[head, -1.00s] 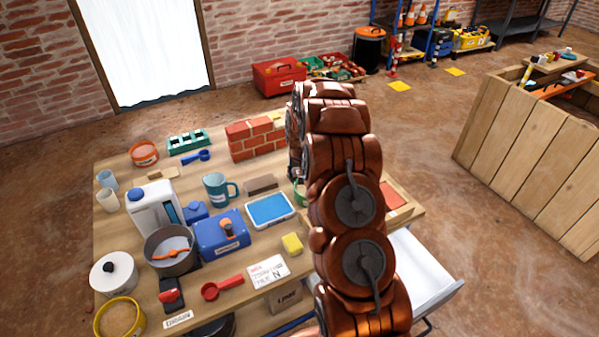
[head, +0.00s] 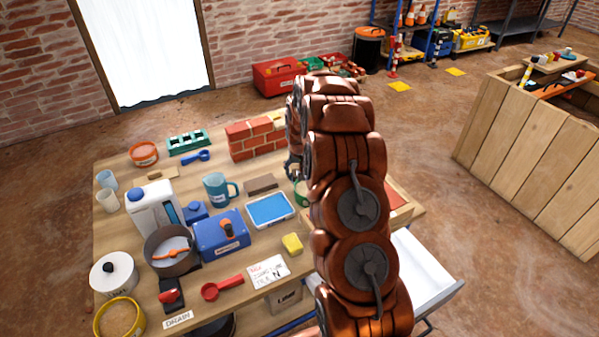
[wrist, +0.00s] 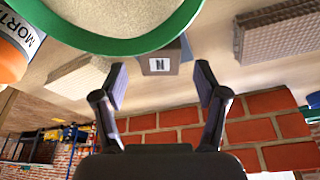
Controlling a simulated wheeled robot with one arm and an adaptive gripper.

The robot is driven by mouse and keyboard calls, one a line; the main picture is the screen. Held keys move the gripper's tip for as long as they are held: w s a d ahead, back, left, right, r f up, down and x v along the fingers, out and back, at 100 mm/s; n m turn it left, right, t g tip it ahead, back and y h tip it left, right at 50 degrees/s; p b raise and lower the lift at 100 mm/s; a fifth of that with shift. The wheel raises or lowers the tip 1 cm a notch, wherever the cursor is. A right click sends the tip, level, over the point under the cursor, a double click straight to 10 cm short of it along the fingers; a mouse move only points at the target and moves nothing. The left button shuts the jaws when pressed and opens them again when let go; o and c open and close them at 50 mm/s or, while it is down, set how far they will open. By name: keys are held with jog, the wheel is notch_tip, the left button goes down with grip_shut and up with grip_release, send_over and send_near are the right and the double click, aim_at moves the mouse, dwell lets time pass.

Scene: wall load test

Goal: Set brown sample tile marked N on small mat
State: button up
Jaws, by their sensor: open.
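In the wrist view a small grey-brown block or tile with a white label marked N (wrist: 159,62) stands between the fingertips of my gripper (wrist: 161,80). My gripper is open, with a finger on either side of it; I cannot tell whether they touch it. A green-rimmed round container of pale material (wrist: 125,20) covers part of the block's upper side. A plain brown tile (head: 261,184) lies by the blue mug. I cannot surely pick out the small mat.
A brick wall piece (head: 250,140) stands at the table's back, and it also shows below the fingers in the wrist view (wrist: 215,130). A ribbed brown slab (wrist: 278,32) and an orange tub (wrist: 15,45) are nearby. A blue-topped tray (head: 270,209) and yellow sponge (head: 292,243) lie left of my arm.

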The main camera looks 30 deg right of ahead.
jog(key=v, duration=0.9)
jog(key=s+a+r+n+g, duration=0.1)
jog(key=s+a+r, duration=0.65)
jog(key=a, duration=0.25)
jog(key=s+a+r+n+g, duration=0.1)
jog(key=s+a, duration=0.4)
jog(key=s, duration=0.7)
jog(key=s+a+r+n+g+y, duration=0.1)
jog(key=s+a, duration=0.4)
jog(key=s, duration=0.7)
jog(key=s+a+r+n+g, duration=0.2)
jog(key=s+a, duration=0.3)
jog(key=s, duration=0.8)
jog(key=shift+a+r+y+b, duration=0.3)
jog(key=shift+a+r+b, duration=0.05)
jog(key=shift+r, duration=0.05)
notch_tip(320, 180, up, 13)
jog(key=p, duration=1.2)
jog(key=shift+w, duration=0.25)
